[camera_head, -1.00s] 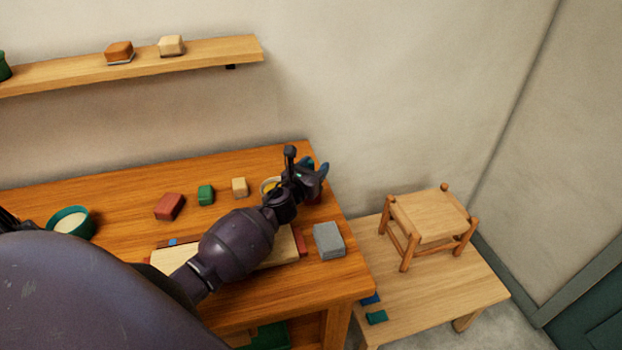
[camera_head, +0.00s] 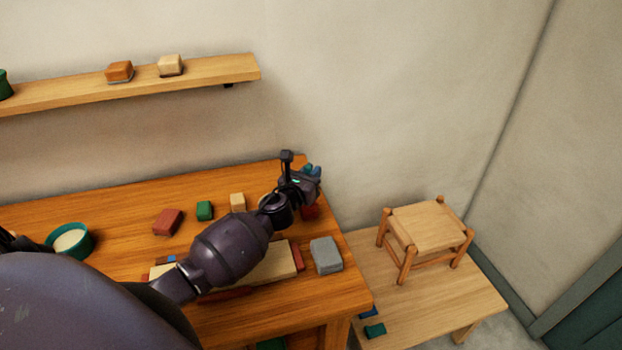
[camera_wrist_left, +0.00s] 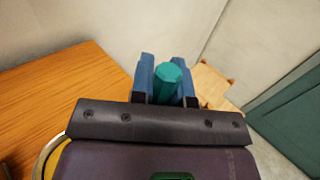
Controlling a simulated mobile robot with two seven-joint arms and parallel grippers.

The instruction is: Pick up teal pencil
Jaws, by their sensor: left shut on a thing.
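The teal pencil (camera_wrist_left: 167,85) shows in the left wrist view as a thick teal piece with a faceted end, between the two blue fingers. My left gripper (camera_head: 313,172) is shut on it, above the far right corner of the workbench. In the left wrist view the gripper (camera_wrist_left: 168,80) has a finger on each side of the pencil. In the head view the pencil is hidden behind the gripper. My right gripper is in neither view.
The wooden workbench (camera_head: 100,202) holds a teal bowl (camera_head: 70,240), a red block (camera_head: 167,222), a green block (camera_head: 205,211), a tan block (camera_head: 237,202) and a grey block (camera_head: 326,255). A small stool (camera_head: 428,225) stands on a low table (camera_head: 425,305). A wall shelf (camera_head: 205,75) hangs above.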

